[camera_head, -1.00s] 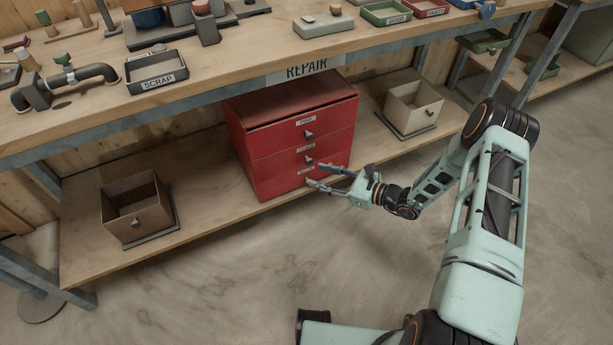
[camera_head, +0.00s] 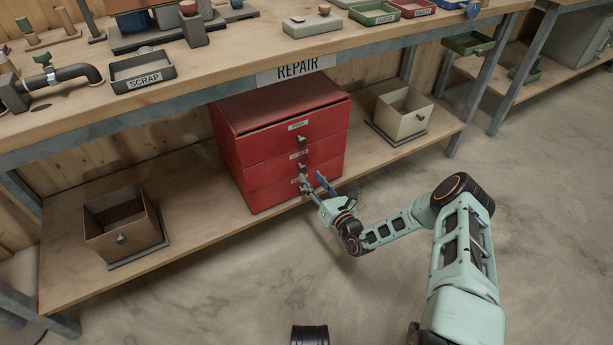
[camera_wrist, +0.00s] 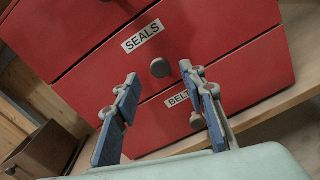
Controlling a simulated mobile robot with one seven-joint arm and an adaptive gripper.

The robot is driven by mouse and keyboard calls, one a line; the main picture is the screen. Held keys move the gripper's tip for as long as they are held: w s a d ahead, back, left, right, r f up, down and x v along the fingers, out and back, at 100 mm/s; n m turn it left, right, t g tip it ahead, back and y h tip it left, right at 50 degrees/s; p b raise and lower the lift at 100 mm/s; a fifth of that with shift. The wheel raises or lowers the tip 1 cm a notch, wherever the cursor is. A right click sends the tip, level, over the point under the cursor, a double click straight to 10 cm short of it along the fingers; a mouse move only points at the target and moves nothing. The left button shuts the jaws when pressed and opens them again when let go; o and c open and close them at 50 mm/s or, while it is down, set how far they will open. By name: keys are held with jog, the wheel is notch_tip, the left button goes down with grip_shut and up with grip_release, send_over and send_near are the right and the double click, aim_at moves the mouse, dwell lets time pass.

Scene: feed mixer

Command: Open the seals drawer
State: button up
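The red drawer cabinet (camera_head: 235,155) stands on the lower shelf with its drawers shut. The seals drawer (camera_wrist: 110,62) is the middle one, its white SEALS label (camera_wrist: 142,36) readable in the wrist view. Its round grey knob (camera_wrist: 160,68) shows between my fingertips in that view, with no contact visible. In the head view this knob (camera_head: 301,167) is just above my fingers. My gripper (camera_head: 313,184) is open and empty in front of the cabinet; it also shows in the wrist view (camera_wrist: 158,74). The belts drawer (camera_wrist: 255,75) is below, its label partly hidden by a finger.
A brown bin (camera_head: 122,232) stands left of the cabinet and a beige bin (camera_head: 402,113) right of it, on the shelf (camera_head: 205,240). The bench top with its REPAIR sign (camera_head: 297,69) overhangs the cabinet. The floor (camera_head: 230,290) in front is clear.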

aim_at(304, 169)
jog(key=shift+b+x, duration=0.45)
jog(key=shift+x, duration=1.5)
grip_shut()
